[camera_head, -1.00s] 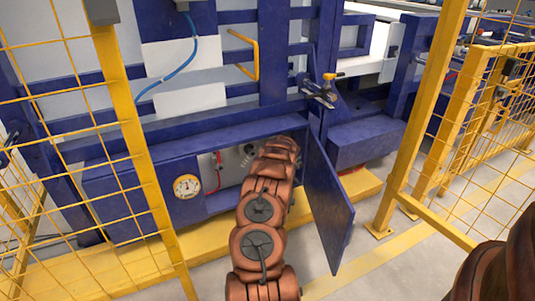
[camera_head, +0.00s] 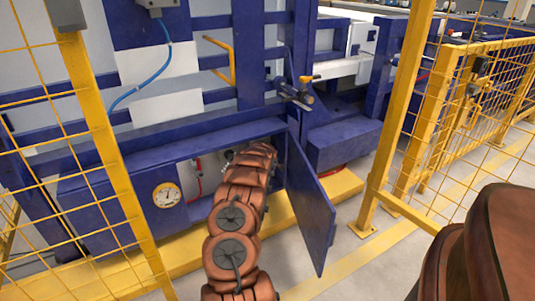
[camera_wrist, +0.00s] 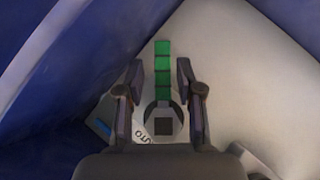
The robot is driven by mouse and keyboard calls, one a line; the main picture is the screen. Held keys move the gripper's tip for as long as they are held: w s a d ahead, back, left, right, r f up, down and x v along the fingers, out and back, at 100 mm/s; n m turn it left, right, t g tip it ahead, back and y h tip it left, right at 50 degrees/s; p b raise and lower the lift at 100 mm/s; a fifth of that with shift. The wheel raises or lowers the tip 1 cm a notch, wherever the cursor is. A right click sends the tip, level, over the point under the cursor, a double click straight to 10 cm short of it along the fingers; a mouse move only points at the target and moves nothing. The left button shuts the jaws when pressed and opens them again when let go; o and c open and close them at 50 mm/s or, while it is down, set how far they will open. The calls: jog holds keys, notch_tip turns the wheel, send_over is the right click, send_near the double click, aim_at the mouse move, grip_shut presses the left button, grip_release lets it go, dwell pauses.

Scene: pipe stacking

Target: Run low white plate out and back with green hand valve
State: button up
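The green hand valve (camera_wrist: 162,68) shows in the wrist view as a straight green lever above a round pale base with a dark square. My gripper (camera_wrist: 159,76) is open, one finger on each side of the lever, with gaps visible on both sides. In the head view my arm reaches into the low blue compartment (camera_head: 95,195); the gripper and valve are hidden there. Two white plates show on the blue frame, an upper one (camera_head: 145,62) and a lower one (camera_head: 168,107). The lower plate sits above the compartment.
The open blue door (camera_head: 310,205) hangs right beside my arm. A pressure gauge (camera_head: 166,195) is on the compartment front. Yellow mesh fencing (camera_head: 60,160) stands at left, with a yellow post (camera_head: 400,120) at right. The compartment's blue wall (camera_wrist: 45,75) is close at left in the wrist view.

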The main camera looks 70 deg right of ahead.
jog(key=shift+w+a+r, duration=0.1)
jog(key=shift+w, duration=0.05)
jog(key=v, duration=1.2)
dwell(0.8)
